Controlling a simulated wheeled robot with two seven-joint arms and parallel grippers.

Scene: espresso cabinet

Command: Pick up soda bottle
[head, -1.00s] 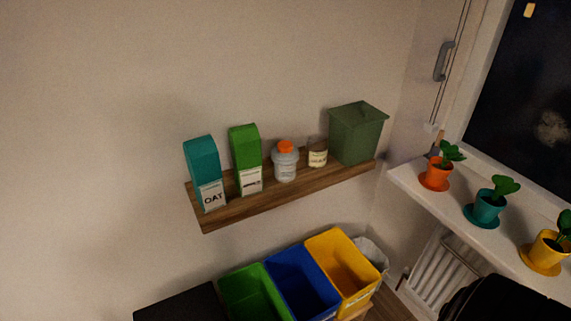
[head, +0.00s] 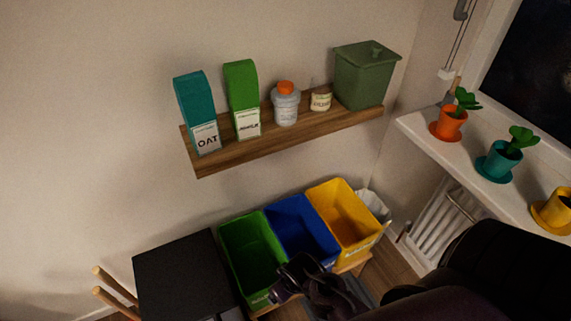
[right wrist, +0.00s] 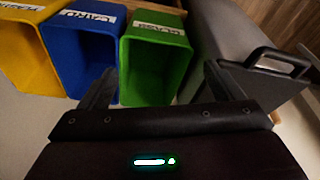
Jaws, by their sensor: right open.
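The only bottle in view is a pale grey bottle with an orange cap (head: 286,104). It stands upright on the wooden wall shelf (head: 240,150), between a green carton and a small labelled jar; its label is too small to read. My right gripper (head: 312,279) is low in the head view, in front of the bins and well below the shelf. In the right wrist view the right gripper (right wrist: 158,82) has its fingers spread, with nothing between them. The bottle is outside the wrist view. My left gripper is not in view.
The shelf also holds a teal OAT carton (head: 197,110), a green carton (head: 242,98), a small jar (head: 321,99) and a green lidded box (head: 364,75). Green (head: 250,255), blue (head: 300,230) and yellow (head: 343,217) bins stand below. Potted plants line the windowsill (head: 425,135) at right.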

